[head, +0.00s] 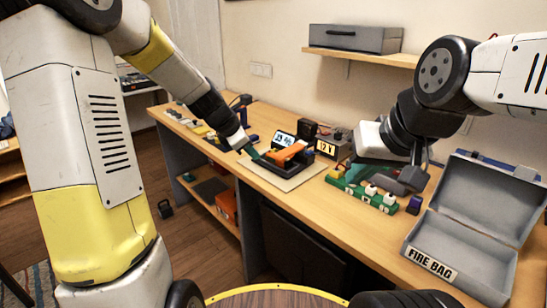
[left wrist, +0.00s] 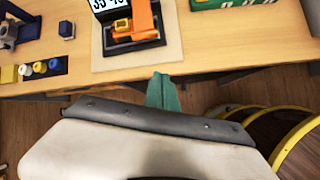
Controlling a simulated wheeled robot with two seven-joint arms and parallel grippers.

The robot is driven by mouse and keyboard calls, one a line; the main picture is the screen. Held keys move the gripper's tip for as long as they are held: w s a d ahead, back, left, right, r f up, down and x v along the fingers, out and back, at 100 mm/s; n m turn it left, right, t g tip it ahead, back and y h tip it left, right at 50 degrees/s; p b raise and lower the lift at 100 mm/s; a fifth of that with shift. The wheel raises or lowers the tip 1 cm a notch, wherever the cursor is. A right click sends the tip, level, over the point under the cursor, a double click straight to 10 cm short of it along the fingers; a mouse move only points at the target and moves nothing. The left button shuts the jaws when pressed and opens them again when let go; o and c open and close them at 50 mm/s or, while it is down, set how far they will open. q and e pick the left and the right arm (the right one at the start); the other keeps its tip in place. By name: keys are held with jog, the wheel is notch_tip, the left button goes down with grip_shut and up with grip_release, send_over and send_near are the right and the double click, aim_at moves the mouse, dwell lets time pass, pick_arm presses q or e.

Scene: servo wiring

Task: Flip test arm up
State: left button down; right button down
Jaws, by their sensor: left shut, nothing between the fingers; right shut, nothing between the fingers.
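The orange test arm (head: 288,152) sits low on a black base (head: 270,163), on a pale mat on the workbench. It also shows at the top of the left wrist view (left wrist: 143,20). A display with digits (head: 283,138) stands behind it. My left gripper (head: 251,152) is shut and empty, its teal fingertips close to the left end of the black base; I cannot tell whether they touch it. In the left wrist view its fingertips (left wrist: 163,90) show near the bench's front edge. My right gripper (head: 408,182) is shut and empty, by the green board.
The green board (head: 358,194) with white and yellow parts lies right of the mat (head: 290,180). A box reading 12 V (head: 327,147) stands behind. An open grey fire bag box (head: 455,262) is at the right. Blue and yellow parts (left wrist: 40,68) lie left of the mat.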

pick_arm(q)
jog(key=w+f+n, duration=0.4)
jog(key=shift+f+n, duration=0.25)
jog(key=shift+n, duration=0.05)
jog(key=x, duration=0.9)
jog(key=shift+d+f, duration=0.1)
jog(key=shift+d, duration=0.15)
jog(key=shift+w+d+r, duration=0.35)
jog(key=shift+w+r, duration=0.05)
jog(key=shift+r, duration=0.1)
jog(key=shift+w+d+r, duration=0.35)
jog(key=shift+r, duration=0.2)
jog(key=shift+w+d+r, duration=0.15)
jog(key=shift+w+r, duration=0.1)
jog(key=shift+r, duration=0.15)
jog(key=shift+r, duration=0.2)
